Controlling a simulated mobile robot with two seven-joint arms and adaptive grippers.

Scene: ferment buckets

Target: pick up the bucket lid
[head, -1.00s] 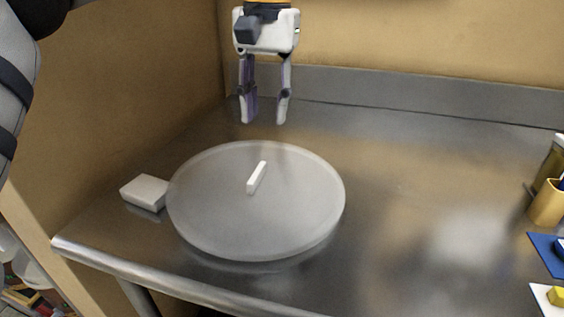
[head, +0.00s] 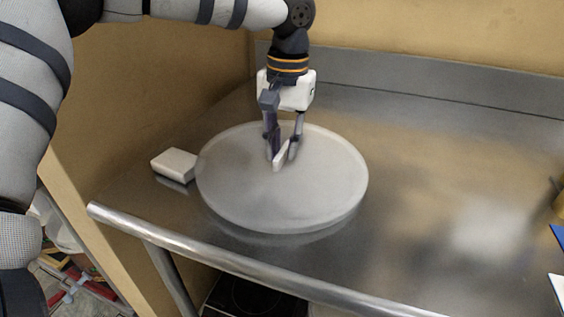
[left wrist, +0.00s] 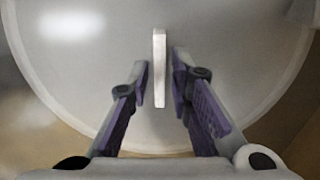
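The bucket lid (head: 240,195) is a large round whitish disc on the metal table, with a short white bar handle (head: 280,161) standing up at its middle. My left gripper (head: 281,156) is over the lid, pointing down, with its fingertips at the handle. In the left wrist view the handle (left wrist: 159,70) stands upright between the two fingers of the left gripper (left wrist: 161,66). A narrow gap shows on each side, so it is open and not shut on the handle. My right gripper is not in view.
A small white block (head: 174,163) lies just left of the lid on the table (head: 430,180). A tan wall stands on the left and behind. The table right of the lid is mostly clear, with parts of blue and white items at the far right edge.

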